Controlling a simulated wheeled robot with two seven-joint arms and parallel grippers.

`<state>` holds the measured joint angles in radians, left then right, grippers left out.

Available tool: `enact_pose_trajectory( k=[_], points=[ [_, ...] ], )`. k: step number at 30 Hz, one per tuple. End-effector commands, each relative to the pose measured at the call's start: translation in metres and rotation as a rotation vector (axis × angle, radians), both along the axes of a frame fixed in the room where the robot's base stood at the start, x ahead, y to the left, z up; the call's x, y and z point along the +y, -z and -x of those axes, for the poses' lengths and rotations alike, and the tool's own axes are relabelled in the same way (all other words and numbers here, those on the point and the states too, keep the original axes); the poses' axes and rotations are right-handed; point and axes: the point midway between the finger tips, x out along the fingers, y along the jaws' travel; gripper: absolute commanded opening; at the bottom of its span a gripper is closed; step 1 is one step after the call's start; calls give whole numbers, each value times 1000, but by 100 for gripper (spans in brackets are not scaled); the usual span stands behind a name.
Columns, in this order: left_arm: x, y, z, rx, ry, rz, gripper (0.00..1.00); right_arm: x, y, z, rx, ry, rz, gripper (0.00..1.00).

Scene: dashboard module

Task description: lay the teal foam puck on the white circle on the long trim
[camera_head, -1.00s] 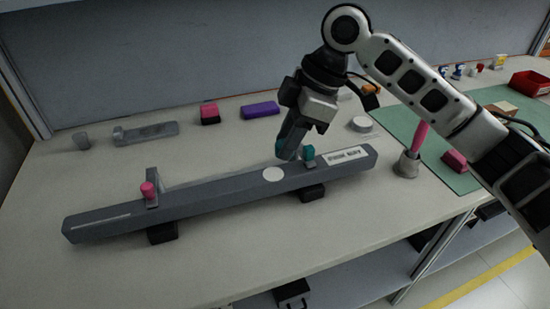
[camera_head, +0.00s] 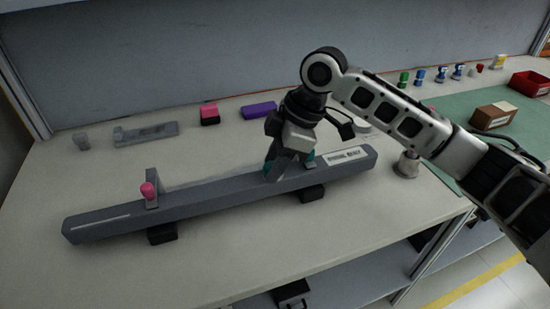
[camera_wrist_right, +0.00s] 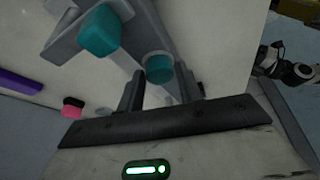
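The teal foam puck (camera_wrist_right: 159,68) shows between the fingertips of my right gripper (camera_wrist_right: 160,84) in the wrist view. That gripper looks shut on it, with a finger at each side. In the head view the right gripper (camera_head: 272,172) points down at the long grey trim (camera_head: 215,196), right of its middle. The gripper covers the white circle there, and most of the puck. I cannot tell whether the puck touches the trim. A separate teal knob (camera_head: 308,160) stands just right of the fingers; it looms large in the wrist view (camera_wrist_right: 98,30). My left gripper is not in view.
A pink-knobbed clamp (camera_head: 148,190) stands on the trim's left part. A label (camera_head: 347,155) lies on its right end. Behind are a pink block (camera_head: 209,114) and a purple block (camera_head: 259,110). A grey cup (camera_head: 407,165) stands right. The front table is clear.

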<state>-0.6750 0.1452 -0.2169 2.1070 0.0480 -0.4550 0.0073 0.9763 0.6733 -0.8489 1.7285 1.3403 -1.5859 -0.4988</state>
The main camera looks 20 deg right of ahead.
Motion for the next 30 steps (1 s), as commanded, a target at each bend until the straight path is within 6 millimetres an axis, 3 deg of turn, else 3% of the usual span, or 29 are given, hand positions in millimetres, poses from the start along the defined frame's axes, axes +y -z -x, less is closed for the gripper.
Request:
enact_pose_trajectory(
  k=[10, 14, 24, 30],
  points=[
    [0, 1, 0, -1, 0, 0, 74, 0, -1, 0, -1, 0, 0, 50],
    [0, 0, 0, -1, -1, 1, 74, -4, -12, 0, -1, 2, 1, 50],
    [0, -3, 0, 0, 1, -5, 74, -30, -78, 6, -3, 2, 0, 50],
    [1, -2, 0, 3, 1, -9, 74, -41, -105, 9, -1, 2, 0, 50]
  ],
)
